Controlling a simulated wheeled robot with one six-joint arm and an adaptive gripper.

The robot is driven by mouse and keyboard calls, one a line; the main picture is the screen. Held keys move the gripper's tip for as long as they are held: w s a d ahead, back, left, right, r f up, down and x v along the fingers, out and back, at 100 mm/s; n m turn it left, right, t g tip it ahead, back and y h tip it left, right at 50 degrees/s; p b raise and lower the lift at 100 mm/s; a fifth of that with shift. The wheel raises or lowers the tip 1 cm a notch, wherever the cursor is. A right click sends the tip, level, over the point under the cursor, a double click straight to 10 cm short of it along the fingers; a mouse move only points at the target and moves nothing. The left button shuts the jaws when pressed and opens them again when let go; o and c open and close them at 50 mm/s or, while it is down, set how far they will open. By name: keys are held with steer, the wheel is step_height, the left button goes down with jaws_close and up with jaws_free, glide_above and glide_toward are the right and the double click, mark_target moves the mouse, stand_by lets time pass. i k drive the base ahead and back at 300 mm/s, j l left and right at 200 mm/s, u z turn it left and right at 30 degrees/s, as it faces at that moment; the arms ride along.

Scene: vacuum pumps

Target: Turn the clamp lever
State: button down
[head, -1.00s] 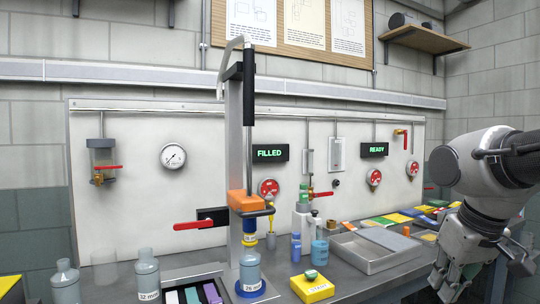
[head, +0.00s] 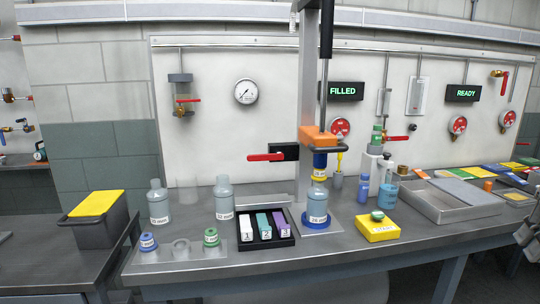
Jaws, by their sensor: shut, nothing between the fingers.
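A lever with a red handle (head: 265,157) sticks out level to the left from a black block (head: 290,152) beside the upright press stand. The stand carries an orange block (head: 318,136) with a dark bar (head: 330,149) below it. Which of these is the clamp lever is not marked. A bottle with a blue base (head: 317,205) stands upright under the orange block. Only part of my gripper (head: 526,236) shows at the right edge, shut and empty, far from the stand and touching none of these levers.
A black tray (head: 285,243) with several coloured blocks, a bottle (head: 224,198) and a yellow box (head: 377,228) stand near the stand. A grey tray (head: 455,212) lies to the right. Two lit displays read FILLED (head: 342,91) and READY (head: 463,93). The floor in front is clear.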

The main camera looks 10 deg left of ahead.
mark_target(278, 155)
steer(key=j+z, duration=0.15)
steer(key=j, duration=0.3)
steer(key=j+z, duration=0.1)
steer(key=j, duration=0.3)
steer(key=k+j+z, duration=0.15)
steer(key=j, duration=0.3)
steer(key=j+z, duration=0.1)
steer(key=j, duration=0.3)
steer(key=k+j+z, duration=0.15)
steer(key=j, duration=0.3)
steer(key=j+z, duration=0.15)
steer(key=j, duration=0.25)
steer(key=k+j+z, duration=0.1)
steer(key=j, duration=0.3)
steer(key=k, duration=0.05)
